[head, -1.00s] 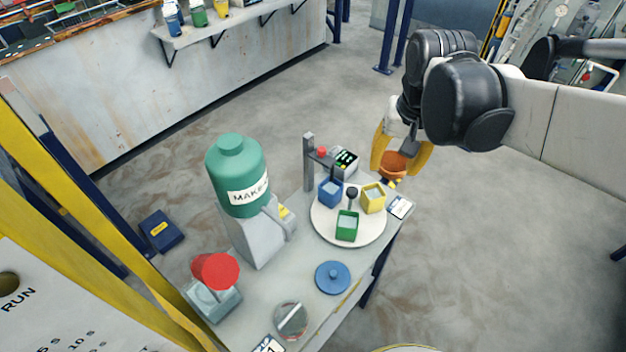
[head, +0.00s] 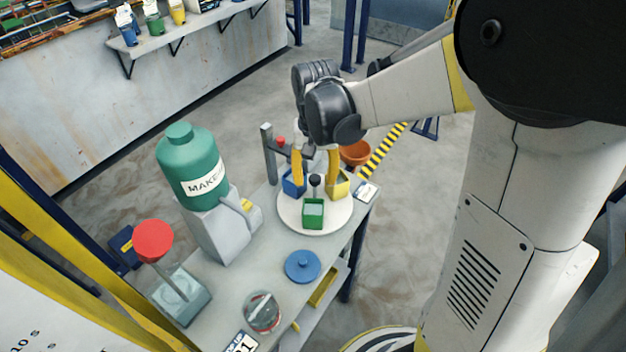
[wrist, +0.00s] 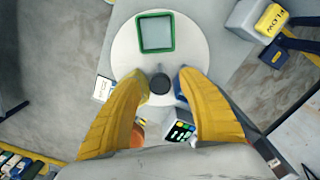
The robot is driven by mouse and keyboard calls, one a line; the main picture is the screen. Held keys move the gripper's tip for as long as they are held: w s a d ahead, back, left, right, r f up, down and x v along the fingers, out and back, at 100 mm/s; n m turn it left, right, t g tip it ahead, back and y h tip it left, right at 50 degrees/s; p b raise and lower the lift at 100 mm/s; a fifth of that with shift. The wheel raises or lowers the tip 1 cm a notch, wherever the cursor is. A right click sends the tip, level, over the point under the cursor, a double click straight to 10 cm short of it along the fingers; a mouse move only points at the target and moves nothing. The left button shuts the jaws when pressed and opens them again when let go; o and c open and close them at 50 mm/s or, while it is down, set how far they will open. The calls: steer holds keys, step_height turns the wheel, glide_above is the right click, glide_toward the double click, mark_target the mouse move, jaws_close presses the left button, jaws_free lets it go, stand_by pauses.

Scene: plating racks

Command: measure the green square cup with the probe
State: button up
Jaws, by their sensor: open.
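The green square cup (head: 313,214) stands upright at the front of a round white turntable (head: 289,221). In the wrist view the green cup (wrist: 155,33) is near the top, apart from my fingers, with pale contents. My gripper (head: 315,181) is over the turntable with its yellow fingers spread. A black round knob (wrist: 160,84) at the turntable's middle shows between the fingertips; I cannot tell whether they touch it. A blue cup (head: 290,188) and a yellow cup (head: 341,189) are partly hidden by the fingers. I cannot clearly make out the probe; a post (head: 268,150) stands behind.
A keypad device (wrist: 181,131) and an orange bowl (head: 354,153) are behind the turntable. A green bottle (head: 185,150) on a grey stand, a blue lid (head: 302,266), a glass dish (head: 262,311) and a red-topped stand (head: 153,240) occupy the table's left and front.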

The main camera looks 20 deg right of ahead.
steer(key=shift+f, duration=0.4)
jaws_close()
